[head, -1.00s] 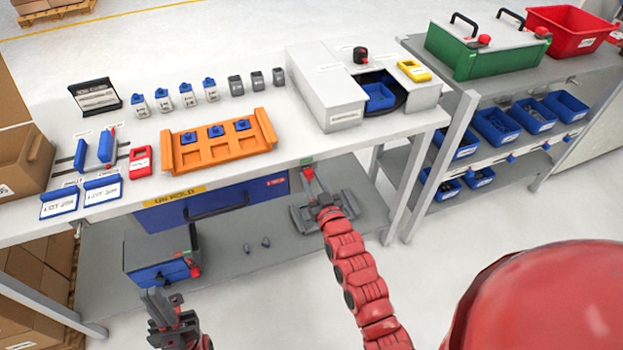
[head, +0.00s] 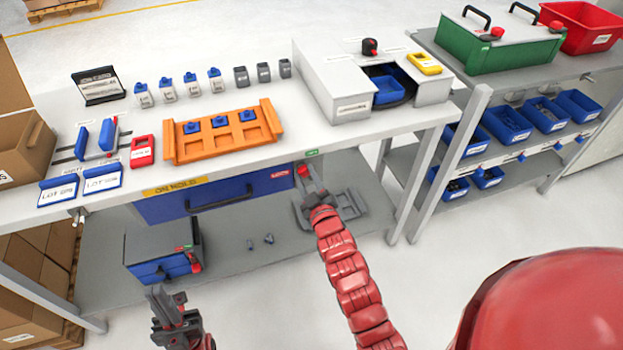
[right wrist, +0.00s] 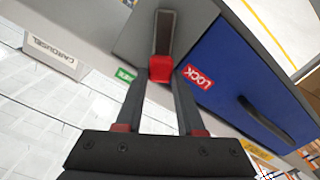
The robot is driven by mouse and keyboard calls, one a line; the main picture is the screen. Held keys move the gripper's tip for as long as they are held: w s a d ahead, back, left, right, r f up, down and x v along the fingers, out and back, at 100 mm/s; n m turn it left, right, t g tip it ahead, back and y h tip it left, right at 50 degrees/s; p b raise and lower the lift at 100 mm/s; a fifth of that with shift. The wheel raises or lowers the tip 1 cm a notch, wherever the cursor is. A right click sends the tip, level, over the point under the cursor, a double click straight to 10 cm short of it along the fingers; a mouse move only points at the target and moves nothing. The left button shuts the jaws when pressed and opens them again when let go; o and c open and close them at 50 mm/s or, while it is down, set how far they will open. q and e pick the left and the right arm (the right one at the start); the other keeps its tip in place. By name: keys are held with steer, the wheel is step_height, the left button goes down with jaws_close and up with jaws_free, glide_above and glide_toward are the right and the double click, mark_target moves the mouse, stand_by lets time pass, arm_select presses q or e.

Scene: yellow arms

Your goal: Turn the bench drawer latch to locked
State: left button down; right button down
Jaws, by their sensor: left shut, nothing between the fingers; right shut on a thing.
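The drawer latch is a grey lever (right wrist: 165,32) with a red end (right wrist: 160,68), at the right end of the blue bench drawer (head: 225,193). In the right wrist view the red end lies between a green label (right wrist: 125,75) on the left and the red LOCK label (right wrist: 198,77) on the right. My right gripper (right wrist: 160,78) is shut on the latch's red end, one finger on either side. In the head view the gripper mostly hides the lever; the red end (head: 303,170) shows. My left gripper (head: 168,296) is shut and empty, low in front of the bench.
The drawer has a black handle (head: 222,203). A grey and blue box (head: 160,255) stands on the lower shelf, with small pieces (head: 268,239) beside it. The bench top holds an orange tray (head: 262,125) and a grey carousel housing (head: 330,92). Floor in front is clear.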

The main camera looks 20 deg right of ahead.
steer(key=f+n+b, duration=0.1)
steer(key=n, duration=0.1)
steer(key=a+n+b, duration=0.1)
steer(key=b, duration=0.1)
steer(key=a+f+n+b, duration=0.1)
steer(key=n+b, duration=0.1)
steer(key=shift+a+f+n, duration=0.2)
steer(key=shift+f+n, duration=0.1)
steer(key=shift+f, duration=0.05)
steer(key=shift+a+f+n+b, duration=0.2)
steer(key=shift+f+n+b, duration=0.15)
steer(key=shift+n+b, duration=0.55)
steer(key=n+b, duration=0.1)
steer(key=f+n+b, duration=0.1)
steer(key=n, duration=0.1)
steer(key=shift+a+f, duration=0.15)
steer(key=shift+a, duration=0.05)
steer(key=shift+f+n+b, duration=0.35)
steer(key=shift+n+b, duration=0.05)
steer(key=shift+n, duration=0.4)
steer(key=c, duration=0.5)
jaws_free()
steer(key=shift+s, duration=0.1)
